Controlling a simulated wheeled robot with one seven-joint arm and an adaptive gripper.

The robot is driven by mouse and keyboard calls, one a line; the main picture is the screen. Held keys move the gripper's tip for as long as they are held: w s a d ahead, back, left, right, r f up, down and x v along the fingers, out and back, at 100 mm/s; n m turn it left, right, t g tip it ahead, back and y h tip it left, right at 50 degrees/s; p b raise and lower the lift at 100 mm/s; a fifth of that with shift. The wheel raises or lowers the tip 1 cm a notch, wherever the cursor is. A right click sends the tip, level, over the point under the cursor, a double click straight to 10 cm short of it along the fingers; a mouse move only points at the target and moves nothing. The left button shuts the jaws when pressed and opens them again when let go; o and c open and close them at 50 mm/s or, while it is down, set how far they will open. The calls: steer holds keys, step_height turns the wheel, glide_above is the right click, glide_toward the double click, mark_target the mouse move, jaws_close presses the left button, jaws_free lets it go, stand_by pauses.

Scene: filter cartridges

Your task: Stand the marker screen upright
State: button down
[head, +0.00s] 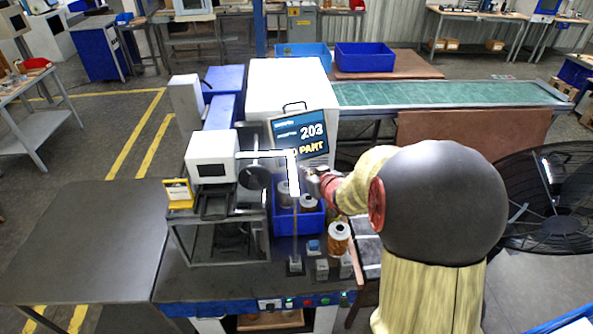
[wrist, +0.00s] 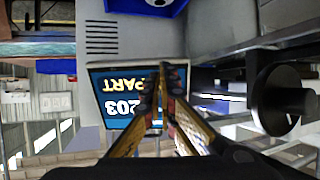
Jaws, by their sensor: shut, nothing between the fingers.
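The marker screen (head: 299,134) is a dark blue panel in a light frame, reading "203" and "PART", with a handle on top. In the head view it stands in front of the white cabinet, slightly slanted. Its lower part is hidden behind a white bracket and my gripper, so I cannot tell what it rests on. In the wrist view the screen (wrist: 112,112) appears upside down. My gripper (head: 310,176) is shut and empty, in front of the screen's lower right. In the wrist view the gripper fingertips (wrist: 163,72) overlap the panel; contact is unclear.
A blue bin (head: 284,246) with several cartridges stands below my gripper. Another cartridge (head: 339,238) stands right of it. A white printer-like unit (head: 211,158) with the bracket is on the left. A green conveyor (head: 450,93) runs behind. The dark table at left (head: 85,235) is clear.

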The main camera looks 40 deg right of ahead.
steer(key=b+x, duration=0.1)
steer(key=x, duration=0.6)
steer(key=shift+w, duration=0.3)
steer(key=shift+d+f+b, duration=0.1)
steer(key=shift+f+b, duration=0.1)
steer(key=shift+b, duration=0.15)
steer(key=w+f+t+b, duration=0.1)
steer(key=b, duration=0.3)
steer(key=w+t+b, duration=0.1)
steer(key=b, duration=0.4)
steer(key=w+f+t+h+b, duration=0.1)
steer(key=t+b, duration=0.1)
steer(key=b, duration=0.3)
steer(key=shift+w+d+f, duration=0.3)
steer(key=shift+d, duration=0.1)
